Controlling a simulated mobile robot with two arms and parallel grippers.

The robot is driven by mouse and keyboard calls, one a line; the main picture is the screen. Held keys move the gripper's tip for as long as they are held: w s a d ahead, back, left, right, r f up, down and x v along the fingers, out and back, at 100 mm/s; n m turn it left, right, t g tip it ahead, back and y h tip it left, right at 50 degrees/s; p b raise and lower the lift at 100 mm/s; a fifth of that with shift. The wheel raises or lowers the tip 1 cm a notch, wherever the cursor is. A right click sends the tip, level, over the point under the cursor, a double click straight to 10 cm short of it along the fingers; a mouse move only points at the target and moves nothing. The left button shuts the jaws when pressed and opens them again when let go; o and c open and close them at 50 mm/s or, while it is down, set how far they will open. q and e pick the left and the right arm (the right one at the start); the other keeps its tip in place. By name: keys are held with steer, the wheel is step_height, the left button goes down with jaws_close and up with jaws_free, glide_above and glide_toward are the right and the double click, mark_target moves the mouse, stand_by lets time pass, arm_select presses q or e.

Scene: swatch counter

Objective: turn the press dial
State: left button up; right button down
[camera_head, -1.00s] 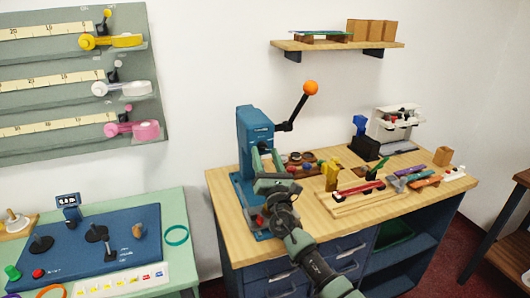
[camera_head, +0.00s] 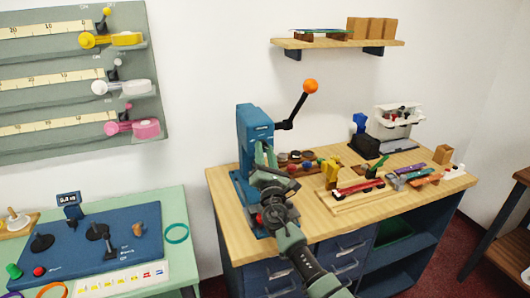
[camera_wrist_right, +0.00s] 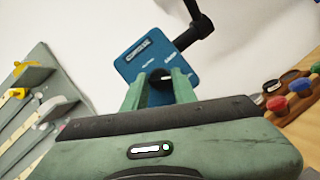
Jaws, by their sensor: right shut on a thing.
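The blue press (camera_head: 254,126) stands at the left end of the wooden counter, with a black side lever ending in an orange ball (camera_head: 311,86). In the right wrist view, the press's blue face (camera_wrist_right: 140,57) shows tilted, with the black dial (camera_wrist_right: 159,77) on it between my fingers. My right gripper (camera_head: 264,150) is at the front of the press; in the wrist view its two green fingers (camera_wrist_right: 158,88) are shut on the dial. In the head view the gripper hides the dial. My left gripper is not in view.
The wooden counter (camera_head: 225,215) holds a tray of stamps, a red-topped rack and a white bin (camera_head: 392,125) to the right of the press. A green table (camera_head: 180,205) with a blue control panel (camera_head: 70,240) stands left. A shelf (camera_head: 335,45) hangs above.

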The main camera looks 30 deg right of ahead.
steer(key=c, duration=1.1)
jaws_free()
steer(key=b+v, duration=0.1)
steer(key=v, duration=0.7)
steer(key=shift+w, duration=0.1)
